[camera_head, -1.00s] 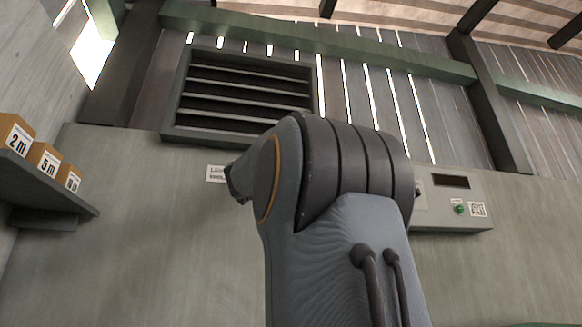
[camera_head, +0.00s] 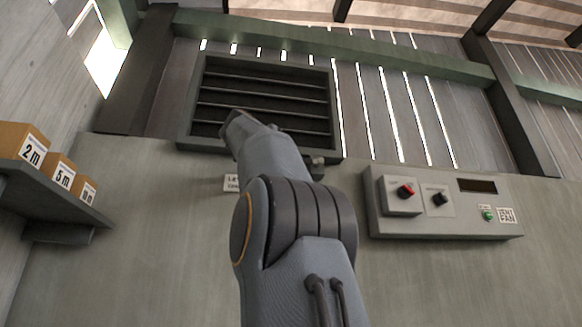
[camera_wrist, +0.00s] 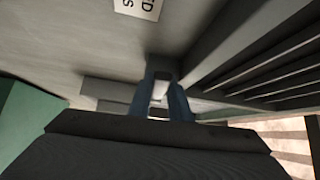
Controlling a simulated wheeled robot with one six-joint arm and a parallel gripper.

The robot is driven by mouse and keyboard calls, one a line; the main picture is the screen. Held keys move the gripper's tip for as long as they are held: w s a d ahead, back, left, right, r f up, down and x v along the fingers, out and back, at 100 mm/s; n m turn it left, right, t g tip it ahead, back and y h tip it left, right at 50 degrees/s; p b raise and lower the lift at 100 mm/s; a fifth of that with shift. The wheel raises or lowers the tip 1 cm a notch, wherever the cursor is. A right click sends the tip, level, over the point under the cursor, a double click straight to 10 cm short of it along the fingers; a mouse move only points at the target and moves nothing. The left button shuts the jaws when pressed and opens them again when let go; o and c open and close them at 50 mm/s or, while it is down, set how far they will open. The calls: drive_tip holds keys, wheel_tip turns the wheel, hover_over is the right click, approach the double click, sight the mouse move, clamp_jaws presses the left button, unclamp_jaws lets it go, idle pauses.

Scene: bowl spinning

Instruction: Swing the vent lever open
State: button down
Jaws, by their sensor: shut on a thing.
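The dark louvred vent (camera_head: 337,110) is set high in the wall, with several slats across a dark frame. It also shows at the right of the wrist view (camera_wrist: 205,60). In the wrist view my gripper (camera_wrist: 163,92) is shut on a small pale part between its fingers, beside the vent frame; I take it to be the vent lever (camera_wrist: 160,88). Most of the lever is hidden by the fingers. In the head view my arm reaches up to the vent's lower edge and hides the fingertips.
A small white label (camera_head: 231,184) is under the vent. A shelf (camera_head: 50,205) with several marked boxes stands at left.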

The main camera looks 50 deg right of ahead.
drive_tip(key=shift+s+r, duration=0.1)
idle(0.3)
drive_tip(key=c, duration=1.6)
unclamp_jaws()
drive_tip(key=shift+d, duration=0.1)
drive_tip(key=shift+c, duration=0.2)
drive_tip(key=s+a+b, duration=0.1)
drive_tip(key=a+b, duration=0.1)
drive_tip(key=a, duration=0.6)
drive_tip(key=shift+s+f+b, duration=0.15)
drive_tip(key=shift+f+b, duration=0.2)
drive_tip(key=shift+b, duration=0.05)
